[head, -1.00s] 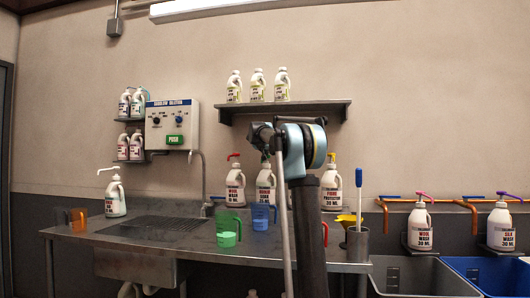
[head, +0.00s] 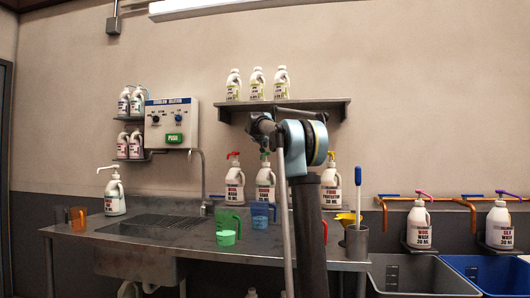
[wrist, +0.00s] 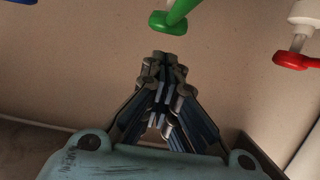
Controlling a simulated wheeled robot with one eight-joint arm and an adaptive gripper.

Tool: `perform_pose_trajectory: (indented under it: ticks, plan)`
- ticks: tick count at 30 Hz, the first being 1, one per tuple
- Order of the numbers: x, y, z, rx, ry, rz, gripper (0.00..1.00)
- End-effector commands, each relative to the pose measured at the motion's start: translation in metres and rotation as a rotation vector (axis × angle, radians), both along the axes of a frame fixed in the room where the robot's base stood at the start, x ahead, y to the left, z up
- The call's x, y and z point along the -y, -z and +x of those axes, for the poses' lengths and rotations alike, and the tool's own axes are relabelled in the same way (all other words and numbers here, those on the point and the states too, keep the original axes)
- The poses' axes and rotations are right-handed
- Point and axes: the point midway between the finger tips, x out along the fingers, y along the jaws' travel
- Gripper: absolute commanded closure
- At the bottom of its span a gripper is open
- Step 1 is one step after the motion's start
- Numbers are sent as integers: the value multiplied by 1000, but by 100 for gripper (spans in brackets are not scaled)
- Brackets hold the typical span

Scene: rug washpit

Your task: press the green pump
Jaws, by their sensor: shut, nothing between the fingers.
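The green pump (head: 265,156) tops a white bottle (head: 265,186) on the back of the steel counter, just left of my arm. In the wrist view the green pump head (wrist: 174,18) is at the top centre. My gripper (wrist: 163,62) is shut and empty. Its fingertips lie just below the pump head in that picture, with a small visible gap; the depth between them is hard to judge. In the head view the fingertips are not clear against my own arm.
A red-pump bottle (head: 235,184) stands left of the green one and a yellow-pump bottle (head: 331,188) right. Green (head: 229,228) and blue (head: 260,215) jugs stand in front. A shelf (head: 284,108) with bottles is above. A sink (head: 155,228) is left.

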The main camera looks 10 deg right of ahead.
Motion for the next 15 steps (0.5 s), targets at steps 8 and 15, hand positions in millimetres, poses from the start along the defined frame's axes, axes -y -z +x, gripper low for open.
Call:
perform_pose_trajectory:
  ticks: [8, 15]
  plan:
    - [-12, -11, -42, 0, 1, 1, 100]
    - [-18, -17, -65, 0, 3, 0, 100]
